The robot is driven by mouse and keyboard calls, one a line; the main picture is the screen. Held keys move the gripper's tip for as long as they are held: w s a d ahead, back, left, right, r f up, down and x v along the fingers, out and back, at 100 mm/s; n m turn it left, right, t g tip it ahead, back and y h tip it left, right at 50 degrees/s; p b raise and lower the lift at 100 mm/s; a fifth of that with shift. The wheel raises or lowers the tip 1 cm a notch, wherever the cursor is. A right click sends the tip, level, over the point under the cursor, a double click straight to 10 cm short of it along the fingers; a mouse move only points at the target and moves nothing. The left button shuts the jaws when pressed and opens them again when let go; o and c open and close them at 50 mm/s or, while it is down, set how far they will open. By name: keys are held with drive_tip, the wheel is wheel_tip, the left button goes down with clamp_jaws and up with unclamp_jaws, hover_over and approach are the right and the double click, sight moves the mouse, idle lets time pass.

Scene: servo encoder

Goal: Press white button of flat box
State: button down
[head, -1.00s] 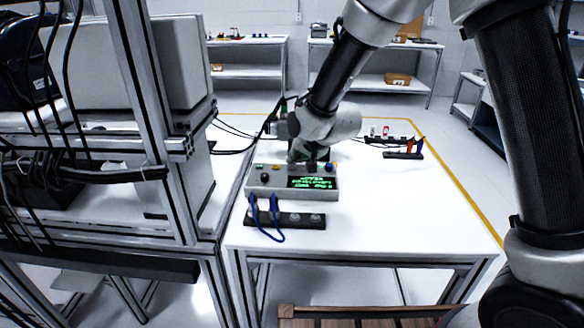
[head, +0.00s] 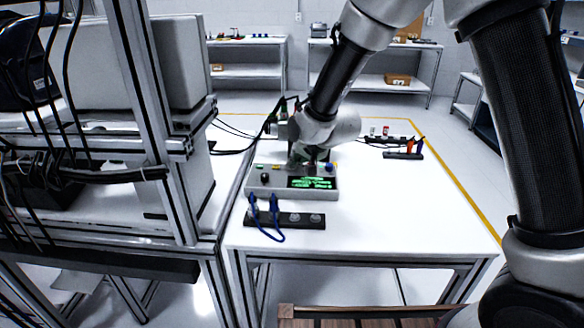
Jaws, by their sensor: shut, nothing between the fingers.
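The flat grey box (head: 254,189) lies on the white table. Its top carries a green lit display (head: 312,183), a black knob (head: 265,178) and small coloured buttons, among them a blue one (head: 329,166) at the right and a yellow one (head: 276,167) at the left. I cannot make out the white button; my gripper covers the middle of the box's back row. My gripper (head: 294,163) is shut and points down at the box's top, between the yellow and blue buttons. Whether the fingertips touch the box is too small to tell.
A black strip (head: 285,219) with blue cables stands in front of the box. Racks with screwdriver-like tools (head: 404,155) sit at the table's back right. A metal frame with cables (head: 160,130) stands close on the left. The table's right front is clear.

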drive_tip(key=shift+r, duration=0.8)
